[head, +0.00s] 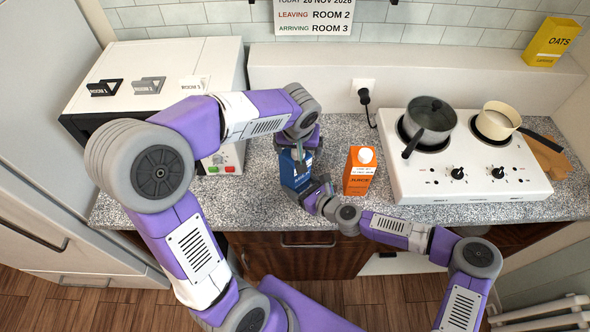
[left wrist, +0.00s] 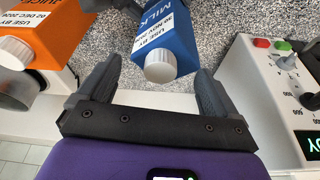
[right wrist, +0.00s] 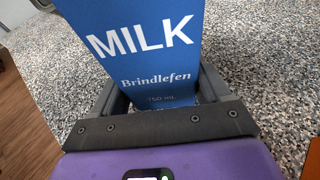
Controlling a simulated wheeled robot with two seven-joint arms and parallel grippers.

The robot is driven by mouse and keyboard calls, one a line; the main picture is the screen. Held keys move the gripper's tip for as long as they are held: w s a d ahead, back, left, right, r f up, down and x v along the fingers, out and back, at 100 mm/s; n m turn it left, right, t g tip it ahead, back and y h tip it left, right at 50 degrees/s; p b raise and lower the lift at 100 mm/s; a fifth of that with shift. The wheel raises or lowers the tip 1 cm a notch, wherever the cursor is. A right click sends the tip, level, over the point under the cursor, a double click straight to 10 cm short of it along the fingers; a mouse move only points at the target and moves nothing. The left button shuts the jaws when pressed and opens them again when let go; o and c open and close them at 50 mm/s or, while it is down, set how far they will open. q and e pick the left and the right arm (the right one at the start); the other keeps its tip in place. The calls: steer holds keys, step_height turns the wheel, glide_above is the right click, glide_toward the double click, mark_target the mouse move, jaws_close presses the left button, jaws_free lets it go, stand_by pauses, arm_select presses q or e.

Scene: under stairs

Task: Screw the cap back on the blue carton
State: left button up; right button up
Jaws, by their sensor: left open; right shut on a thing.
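The blue milk carton (head: 296,178) stands on the speckled counter, partly hidden by my arms in the head view. In the left wrist view a white cap (left wrist: 160,66) sits on the top of the blue carton (left wrist: 172,35); I cannot tell how tightly. My left gripper (head: 301,150) is above the carton, its fingers open on either side of the cap and apart from it. My right gripper (head: 312,192) is shut on the carton low down from the front, and the carton's "MILK" face (right wrist: 145,40) fills the right wrist view.
An orange juice carton (head: 357,172) with a white cap stands just right of the blue one. A white hob (head: 465,187) with a pot (head: 430,117) and pan is further right. A white appliance (head: 215,60) with small labelled handles is at left. A socket and plug (head: 364,92) are behind.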

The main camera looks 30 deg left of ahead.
steer(key=shift+f, duration=0.15)
arm_select(q)
steer(key=shift+r, duration=3)
arm_select(e)
steer(key=o, duration=1.8)
steer(key=shift+d, duration=0.1)
steer(key=v, duration=1.2)
arm_select(q)
steer(key=shift+f, duration=0.1)
arm_select(e)
steer(key=shift+s, duration=0.1)
